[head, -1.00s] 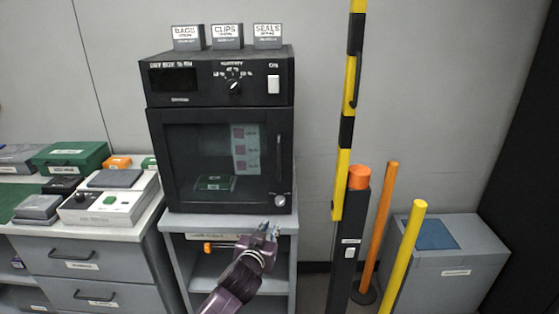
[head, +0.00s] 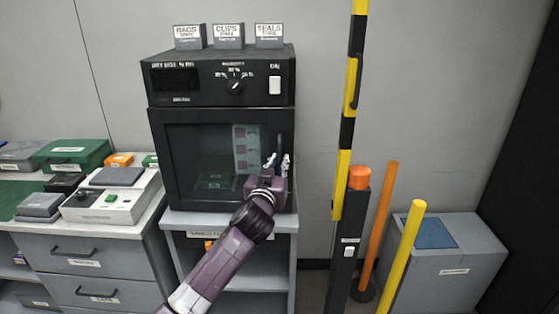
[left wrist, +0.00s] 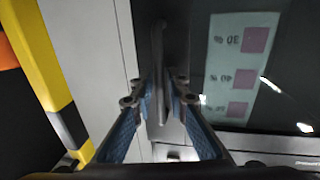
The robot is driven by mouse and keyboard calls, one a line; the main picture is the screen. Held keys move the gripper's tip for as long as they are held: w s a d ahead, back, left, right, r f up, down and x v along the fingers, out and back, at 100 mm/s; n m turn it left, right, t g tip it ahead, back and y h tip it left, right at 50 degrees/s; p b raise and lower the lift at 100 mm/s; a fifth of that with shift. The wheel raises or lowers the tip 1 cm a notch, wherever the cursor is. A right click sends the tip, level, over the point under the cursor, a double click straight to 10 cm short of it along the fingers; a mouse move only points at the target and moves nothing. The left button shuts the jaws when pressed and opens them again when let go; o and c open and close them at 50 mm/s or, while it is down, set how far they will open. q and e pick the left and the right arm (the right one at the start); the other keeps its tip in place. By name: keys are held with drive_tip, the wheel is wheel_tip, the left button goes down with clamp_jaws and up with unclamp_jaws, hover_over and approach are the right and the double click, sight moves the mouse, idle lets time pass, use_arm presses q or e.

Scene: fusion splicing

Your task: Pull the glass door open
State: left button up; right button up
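The dark cabinet's glass door (head: 195,150) is closed, in the middle of the head view. Its dark upright handle (head: 280,146) is at the door's right side. My left gripper (head: 277,161) is at the handle's lower part, with one finger on each side. In the left wrist view the handle (left wrist: 157,50) runs down between the two blue-padded fingers of my left gripper (left wrist: 159,88). The fingers are apart; I cannot tell whether either touches the handle. My right gripper is not in view.
The cabinet stands on a grey shelf unit (head: 225,222). Three small labelled boxes (head: 228,36) sit on top. A yellow-black post (head: 346,150) stands right of the cabinet; it also shows in the left wrist view (left wrist: 45,75). A grey bin (head: 465,262) is farther right.

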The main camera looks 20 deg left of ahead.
use_arm(q)
drive_tip(key=shift+w, duration=0.25)
drive_tip(key=shift+c, duration=0.7)
clamp_jaws()
drive_tip(key=shift+s, duration=0.15)
